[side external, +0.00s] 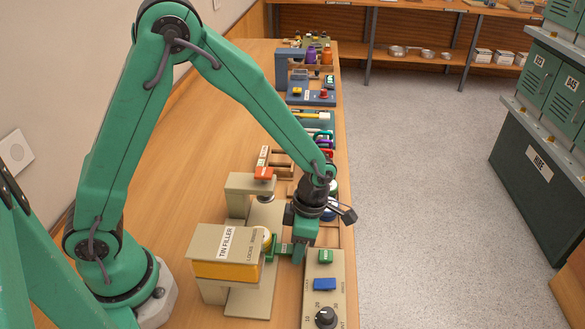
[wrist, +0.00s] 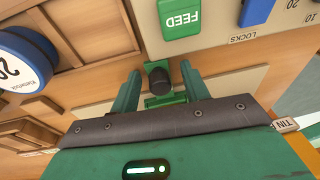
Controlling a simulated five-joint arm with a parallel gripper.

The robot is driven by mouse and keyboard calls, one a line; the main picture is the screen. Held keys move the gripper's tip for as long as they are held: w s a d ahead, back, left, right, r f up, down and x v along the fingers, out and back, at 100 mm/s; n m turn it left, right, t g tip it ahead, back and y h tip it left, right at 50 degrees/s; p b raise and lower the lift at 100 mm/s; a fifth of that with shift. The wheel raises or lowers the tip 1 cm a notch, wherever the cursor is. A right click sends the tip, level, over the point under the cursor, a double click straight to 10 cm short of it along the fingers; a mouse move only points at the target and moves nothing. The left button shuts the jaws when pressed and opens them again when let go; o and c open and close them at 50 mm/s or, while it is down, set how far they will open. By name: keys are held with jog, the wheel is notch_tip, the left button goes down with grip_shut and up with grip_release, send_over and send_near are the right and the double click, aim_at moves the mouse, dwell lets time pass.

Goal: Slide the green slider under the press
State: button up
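The green slider (side external: 285,249) shows as a short green bar beside the beige tin filler (side external: 212,243). In the wrist view its green end (wrist: 163,100) carries a dark round knob (wrist: 157,79). My gripper (side external: 298,252) is low at the slider's outer end. In the wrist view my gripper's two green fingers (wrist: 160,82) stand open on either side of the knob, with gaps showing on both sides.
A beige panel (side external: 311,305) holds a green FEED block (side external: 326,257), a blue block (side external: 325,284) and a black dial (side external: 326,317). A blue-rimmed round tin (wrist: 22,62) sits in a wooden tray. Other stations line the bench behind. The bench (side external: 205,160) is clear at left.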

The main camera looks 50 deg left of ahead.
jog(key=c, duration=0.8)
jog(key=shift+o, duration=0.2)
jog(key=shift+w+a, duration=3.9)
jog(key=shift+w, duration=0.15)
jog(key=o, duration=0.7)
jog(key=shift+s, duration=0.1)
jog(key=shift+o, duration=0.2)
jog(key=shift+r, duration=0.2)
notch_tip(320, 180, up, 7)
jog(key=shift+f, duration=0.2)
